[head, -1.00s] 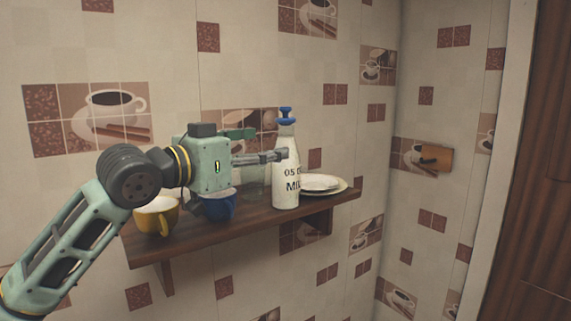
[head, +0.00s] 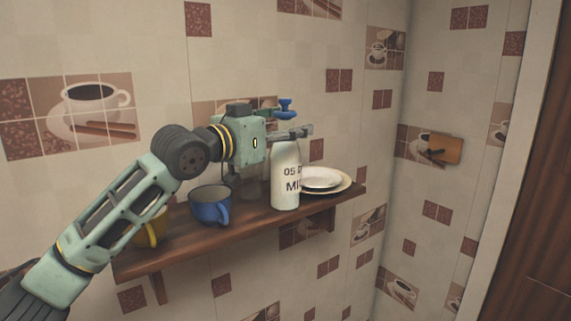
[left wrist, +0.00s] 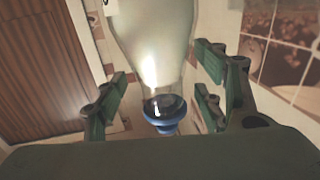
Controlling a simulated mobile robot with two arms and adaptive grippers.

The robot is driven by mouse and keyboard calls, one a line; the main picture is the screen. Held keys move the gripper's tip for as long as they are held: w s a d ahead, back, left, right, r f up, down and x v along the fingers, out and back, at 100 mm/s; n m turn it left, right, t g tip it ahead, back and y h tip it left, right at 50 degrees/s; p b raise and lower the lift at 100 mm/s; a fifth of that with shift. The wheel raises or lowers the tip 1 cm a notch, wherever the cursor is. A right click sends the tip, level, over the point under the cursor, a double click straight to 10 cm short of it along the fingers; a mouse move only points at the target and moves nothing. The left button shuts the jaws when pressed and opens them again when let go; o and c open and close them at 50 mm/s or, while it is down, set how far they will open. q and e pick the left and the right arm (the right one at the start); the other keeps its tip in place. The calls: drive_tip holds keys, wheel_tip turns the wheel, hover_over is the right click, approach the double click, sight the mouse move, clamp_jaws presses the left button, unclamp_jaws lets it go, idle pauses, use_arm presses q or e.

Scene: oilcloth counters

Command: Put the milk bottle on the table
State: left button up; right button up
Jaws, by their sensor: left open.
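The milk bottle (head: 286,178) is white with dark lettering and a blue stopper. It stands upright on the wooden wall shelf (head: 240,228), toward its right part. My left gripper (head: 292,128) is open at the bottle's neck, and its finger hides part of the neck. In the left wrist view the bottle (left wrist: 155,45) and its blue stopper lie between the spread fingers of the left gripper (left wrist: 165,98); I cannot tell whether a finger touches the glass. No table shows. My right gripper is not in view.
A blue mug (head: 209,207) and a yellow mug (head: 151,230) stand on the shelf to the left, the yellow one partly behind my arm. Stacked plates (head: 325,181) sit just right of the bottle. A wooden wall piece (head: 446,149) is on the right wall.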

use_arm(q)
drive_tip(key=shift+s+a, duration=0.1)
drive_tip(key=shift+c, duration=0.2)
drive_tip(key=c, duration=1.5)
clamp_jaws()
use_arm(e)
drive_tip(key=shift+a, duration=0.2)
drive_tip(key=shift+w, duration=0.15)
